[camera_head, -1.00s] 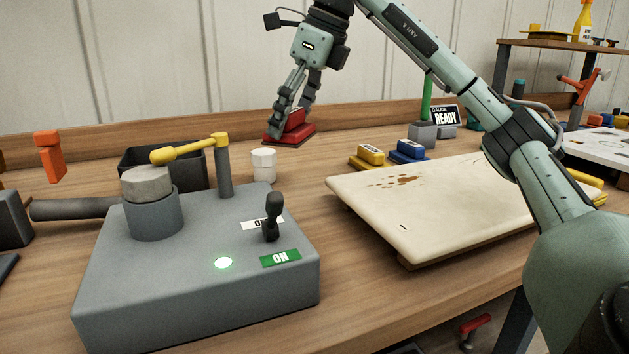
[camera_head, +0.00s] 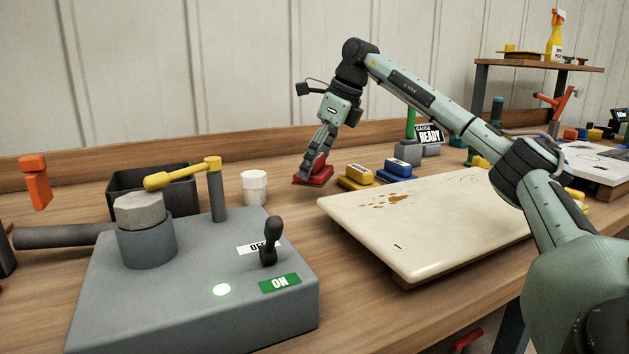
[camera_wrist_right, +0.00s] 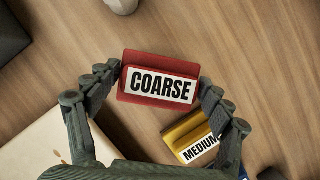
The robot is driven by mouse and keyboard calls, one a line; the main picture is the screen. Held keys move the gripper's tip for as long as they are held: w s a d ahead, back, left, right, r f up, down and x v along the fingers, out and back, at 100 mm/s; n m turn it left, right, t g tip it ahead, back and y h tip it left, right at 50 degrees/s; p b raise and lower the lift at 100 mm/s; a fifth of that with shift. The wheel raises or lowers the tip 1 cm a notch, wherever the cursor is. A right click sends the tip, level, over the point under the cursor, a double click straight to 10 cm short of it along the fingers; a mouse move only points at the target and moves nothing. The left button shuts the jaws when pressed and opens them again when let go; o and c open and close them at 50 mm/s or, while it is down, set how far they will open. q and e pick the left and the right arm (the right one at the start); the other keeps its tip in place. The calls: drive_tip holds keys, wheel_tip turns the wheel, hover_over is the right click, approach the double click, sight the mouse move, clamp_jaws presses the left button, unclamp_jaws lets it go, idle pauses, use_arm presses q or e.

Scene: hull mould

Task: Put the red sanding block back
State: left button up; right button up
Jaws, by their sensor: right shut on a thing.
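The red sanding block (camera_head: 316,174), labelled COARSE, is between the fingers of my right gripper (camera_head: 317,166). In the right wrist view the red block (camera_wrist_right: 158,82) sits between both fingertips of the right gripper (camera_wrist_right: 160,84), which is shut on it. It is at or just above the bench, left of the yellow block (camera_head: 360,175); I cannot tell whether it touches the wood. The yellow block, labelled MEDIUM, also shows in the right wrist view (camera_wrist_right: 192,135). A blue block (camera_head: 398,170) stands to its right. My left gripper is not in view.
A cream panel (camera_head: 420,215) with brown stains lies in front of the blocks. A grey machine (camera_head: 190,295) with a lever and lit green lamp stands at left. A white cup (camera_head: 254,187) and a black bin (camera_head: 185,188) are behind it. A gauge sign (camera_head: 430,134) reads READY.

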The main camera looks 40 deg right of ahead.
sight(319, 170)
wheel_tip(319, 170, down, 4)
drive_tip(key=shift+r, duration=0.2)
drive_tip(key=shift+f, duration=0.35)
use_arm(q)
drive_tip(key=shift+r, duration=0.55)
use_arm(e)
drive_tip(key=o, duration=1.1)
drive_tip(key=shift+s+r, duration=0.1)
drive_tip(key=shift+r, duration=0.4)
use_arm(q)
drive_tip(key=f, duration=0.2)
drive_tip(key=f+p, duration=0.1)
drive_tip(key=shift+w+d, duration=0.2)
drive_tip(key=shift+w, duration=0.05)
use_arm(e)
drive_tip(key=v, duration=1.1)
drive_tip(key=shift+r, duration=0.15)
